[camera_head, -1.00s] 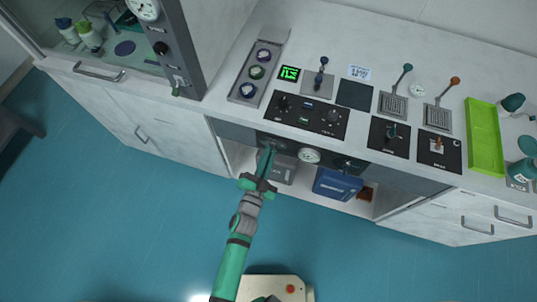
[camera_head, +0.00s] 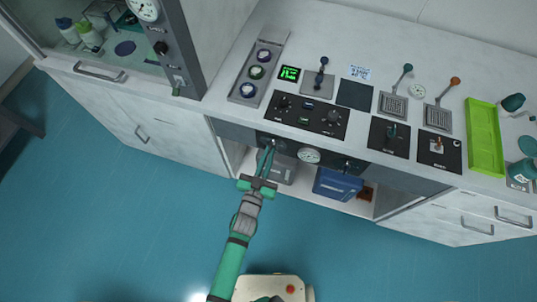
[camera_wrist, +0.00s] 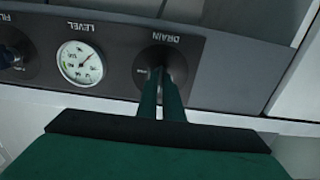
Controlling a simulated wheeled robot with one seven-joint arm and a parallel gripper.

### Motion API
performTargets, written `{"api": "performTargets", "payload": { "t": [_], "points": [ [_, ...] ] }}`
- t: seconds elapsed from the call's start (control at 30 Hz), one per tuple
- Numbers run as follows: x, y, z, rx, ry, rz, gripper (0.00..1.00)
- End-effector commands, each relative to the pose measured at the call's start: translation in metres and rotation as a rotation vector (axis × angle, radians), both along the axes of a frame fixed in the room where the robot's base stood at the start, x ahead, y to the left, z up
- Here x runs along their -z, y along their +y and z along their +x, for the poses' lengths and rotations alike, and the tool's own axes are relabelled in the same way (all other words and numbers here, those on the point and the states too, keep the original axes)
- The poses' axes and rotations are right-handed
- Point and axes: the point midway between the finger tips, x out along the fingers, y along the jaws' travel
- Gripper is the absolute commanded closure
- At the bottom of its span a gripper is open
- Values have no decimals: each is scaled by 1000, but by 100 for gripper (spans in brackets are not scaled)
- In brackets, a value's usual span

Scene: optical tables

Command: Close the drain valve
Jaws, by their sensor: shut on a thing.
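The drain valve (camera_wrist: 157,56) is a dark round knob on the black panel, under the upside-down DRAIN label in the wrist view. My gripper (camera_wrist: 160,78) has its two green fingers on the valve, one on each side, and is shut on it. The fingers and the dimness hide most of the knob, so its exact turn is hard to read. In the head view my gripper (camera_head: 267,150) reaches the left end of the panel below the counter edge.
The level gauge (camera_wrist: 80,63) and the fill knob (camera_wrist: 14,55) sit along the same panel. A blue container (camera_head: 337,184) stands in the open bay below. The counter edge (camera_head: 350,143) overhangs just above the panel. The floor (camera_head: 120,220) in front is clear.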

Motion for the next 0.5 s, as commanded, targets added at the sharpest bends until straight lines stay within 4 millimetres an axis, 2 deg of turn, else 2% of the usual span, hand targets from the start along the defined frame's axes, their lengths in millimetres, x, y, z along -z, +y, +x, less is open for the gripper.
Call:
{"api": "performTargets", "payload": {
  "t": [0.43, 0.5],
  "points": [
    [3, 0, -1, 1, 10, -9, 100],
    [3, 0, -1, 1, 10, -9, 81]
  ]
}}
